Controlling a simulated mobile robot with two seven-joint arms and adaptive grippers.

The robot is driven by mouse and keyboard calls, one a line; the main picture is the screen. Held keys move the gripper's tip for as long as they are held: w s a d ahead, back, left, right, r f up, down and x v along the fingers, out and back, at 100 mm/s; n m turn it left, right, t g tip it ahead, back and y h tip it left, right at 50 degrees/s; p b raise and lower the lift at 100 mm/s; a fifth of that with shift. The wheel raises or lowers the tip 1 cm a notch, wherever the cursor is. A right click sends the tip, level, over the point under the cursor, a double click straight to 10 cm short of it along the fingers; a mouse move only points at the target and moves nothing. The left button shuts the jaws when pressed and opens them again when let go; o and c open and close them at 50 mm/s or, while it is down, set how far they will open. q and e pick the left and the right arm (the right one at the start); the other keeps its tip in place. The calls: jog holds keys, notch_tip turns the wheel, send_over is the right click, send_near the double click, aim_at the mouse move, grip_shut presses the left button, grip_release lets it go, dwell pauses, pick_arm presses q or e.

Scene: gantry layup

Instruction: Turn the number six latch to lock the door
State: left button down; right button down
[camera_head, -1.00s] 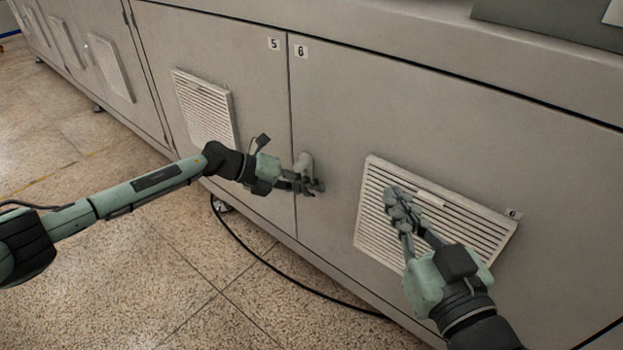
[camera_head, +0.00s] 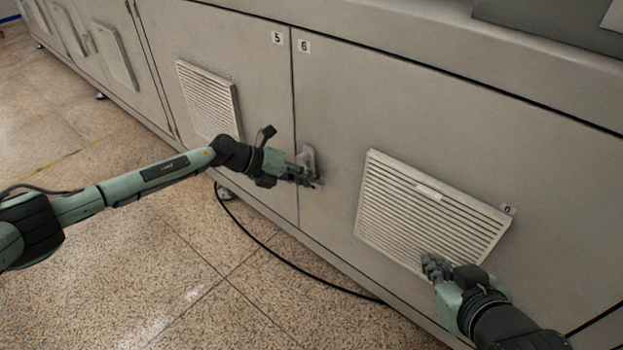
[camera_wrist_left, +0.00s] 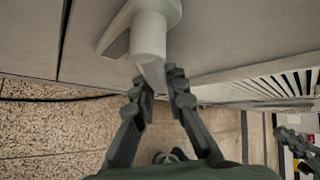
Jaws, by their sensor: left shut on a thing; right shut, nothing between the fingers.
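The latch (camera_head: 308,158) is a grey handle on a rounded plate, on the number six door (camera_head: 340,110) close to the seam with door five. In the left wrist view the latch (camera_wrist_left: 148,38) has a round hub, and its lever points down between my fingers. My left gripper (camera_head: 313,182) is shut on the latch lever; it also shows in the left wrist view (camera_wrist_left: 162,90). The fingers hide part of the lever. My right gripper (camera_head: 434,266) is shut and empty, in front of the lower edge of the door six vent.
A slatted vent (camera_head: 430,215) sits on door six and another vent (camera_head: 208,98) on door five. Number labels 5 (camera_head: 277,38) and 6 (camera_head: 304,46) flank the seam. A black cable (camera_head: 290,262) lies on the speckled floor, which is otherwise open.

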pick_arm(q)
jog(key=shift+w, duration=0.1)
jog(key=c, duration=1.5)
grip_release()
jog(key=shift+c, duration=0.2)
jog(key=v, duration=1.2)
